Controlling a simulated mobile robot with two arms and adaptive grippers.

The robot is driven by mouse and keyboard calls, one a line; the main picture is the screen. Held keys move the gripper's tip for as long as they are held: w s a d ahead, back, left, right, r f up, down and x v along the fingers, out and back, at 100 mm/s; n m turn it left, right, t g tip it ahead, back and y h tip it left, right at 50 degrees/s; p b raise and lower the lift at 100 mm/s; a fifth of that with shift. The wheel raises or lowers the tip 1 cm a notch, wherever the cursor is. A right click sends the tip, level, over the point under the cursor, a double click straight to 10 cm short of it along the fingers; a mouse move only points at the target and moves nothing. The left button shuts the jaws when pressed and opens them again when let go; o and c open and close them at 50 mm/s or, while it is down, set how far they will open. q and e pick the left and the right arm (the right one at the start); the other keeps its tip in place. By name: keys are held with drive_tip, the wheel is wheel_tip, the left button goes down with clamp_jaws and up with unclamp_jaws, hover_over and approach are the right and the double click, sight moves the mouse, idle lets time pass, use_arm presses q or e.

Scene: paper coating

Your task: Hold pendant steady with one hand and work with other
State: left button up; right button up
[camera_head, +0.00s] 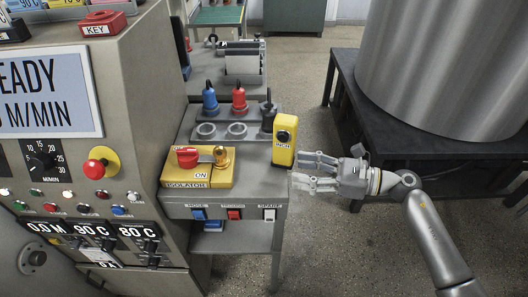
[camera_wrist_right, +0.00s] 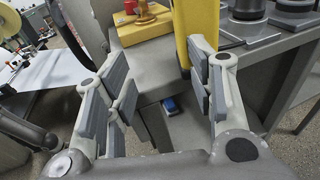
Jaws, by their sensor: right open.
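The yellow pendant (camera_head: 285,141) with a black round knob stands upright at the right edge of the grey bench top. My right gripper (camera_head: 298,170) is open and empty, just right of the pendant's lower part, its fingers pointing left toward it. In the right wrist view the pendant (camera_wrist_right: 196,22) is at the top, beyond the fingertips and nearer the right-hand fingers of my right gripper (camera_wrist_right: 165,75). I cannot tell whether any finger touches it. My left gripper is in neither view.
A yellow isolator box (camera_head: 198,168) with a red handle sits left of the pendant. Blue and red plugs (camera_head: 210,98) stand in a grey socket rack behind. The control cabinet (camera_head: 125,80) fills the left. A large metal roll (camera_head: 445,70) on a black stand (camera_head: 345,100) is at right.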

sight(268, 172)
drive_tip(key=x, duration=0.1)
drive_tip(key=p+x, duration=0.1)
drive_tip(key=x, duration=0.3)
drive_tip(key=shift+r+p, duration=0.2)
drive_tip(key=shift+p, duration=0.15)
drive_tip(key=x, duration=0.1)
drive_tip(key=b+x, duration=0.1)
drive_tip(key=x, duration=0.1)
drive_tip(key=shift+f, duration=0.25)
drive_tip(key=shift+w+a+b, duration=0.2)
drive_tip(key=shift+a+b, duration=0.2)
drive_tip(key=shift+a, duration=0.25)
clamp_jaws()
drive_tip(key=shift+o, duration=2.4)
unclamp_jaws()
